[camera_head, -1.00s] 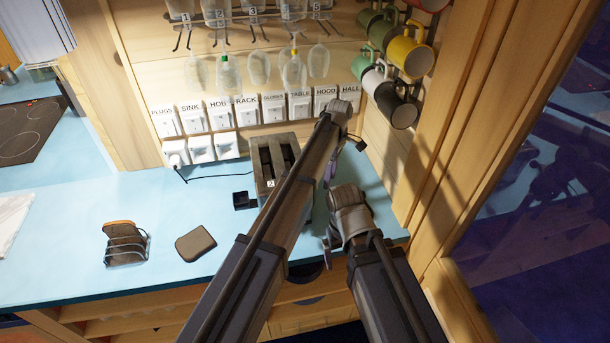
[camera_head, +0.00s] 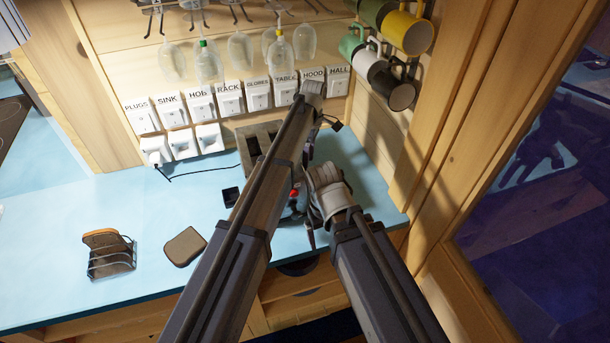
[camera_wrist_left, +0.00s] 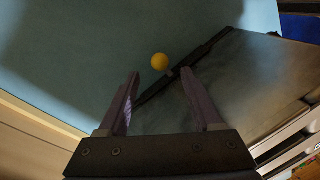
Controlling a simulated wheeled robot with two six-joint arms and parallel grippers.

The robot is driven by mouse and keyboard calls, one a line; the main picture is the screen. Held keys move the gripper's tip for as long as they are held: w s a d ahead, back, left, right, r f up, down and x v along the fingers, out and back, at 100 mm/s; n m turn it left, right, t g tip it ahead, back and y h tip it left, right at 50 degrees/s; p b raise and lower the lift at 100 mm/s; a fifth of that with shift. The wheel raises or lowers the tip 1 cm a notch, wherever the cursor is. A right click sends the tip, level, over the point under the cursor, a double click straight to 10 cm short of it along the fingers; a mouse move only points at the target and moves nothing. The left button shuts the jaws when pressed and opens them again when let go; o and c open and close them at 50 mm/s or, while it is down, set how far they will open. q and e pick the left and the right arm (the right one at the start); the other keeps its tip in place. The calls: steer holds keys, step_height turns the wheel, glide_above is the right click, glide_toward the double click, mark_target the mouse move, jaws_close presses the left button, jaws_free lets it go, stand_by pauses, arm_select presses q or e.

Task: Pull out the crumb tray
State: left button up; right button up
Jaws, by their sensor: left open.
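The grey toaster (camera_head: 246,150) stands on the blue counter, largely hidden behind my left arm. In the left wrist view its metal side (camera_wrist_left: 255,85) fills the right, with a dark strip (camera_wrist_left: 207,50) along its edge. A yellow ball knob (camera_wrist_left: 160,62) sits beside this strip on a short stem; I cannot tell for sure that it belongs to the crumb tray. My left gripper (camera_wrist_left: 160,82) is open, with the knob just beyond and between its fingertips. In the head view the left gripper (camera_head: 292,208) is partly hidden. My right gripper is unclear beside its wrist.
A toast rack (camera_head: 110,255) and a bread slice (camera_head: 184,247) lie left on the counter (camera_head: 60,240). A small black box (camera_head: 231,197) is beside the toaster. Labelled switches (camera_head: 230,100) line the back wall; mugs (camera_head: 400,90) hang at right. A red knob (camera_head: 294,193) shows between my arms.

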arm_select(q)
steer(key=f+b, duration=0.2)
steer(key=s+f+b, duration=0.1)
steer(key=f+b, duration=0.1)
steer(key=f, duration=0.1)
steer(key=shift+a+f+b, duration=0.1)
steer(key=shift+f+b, duration=0.2)
steer(key=shift+r, duration=0.1)
jaws_close()
steer(key=shift+s, duration=0.1)
stand_by(1.0)
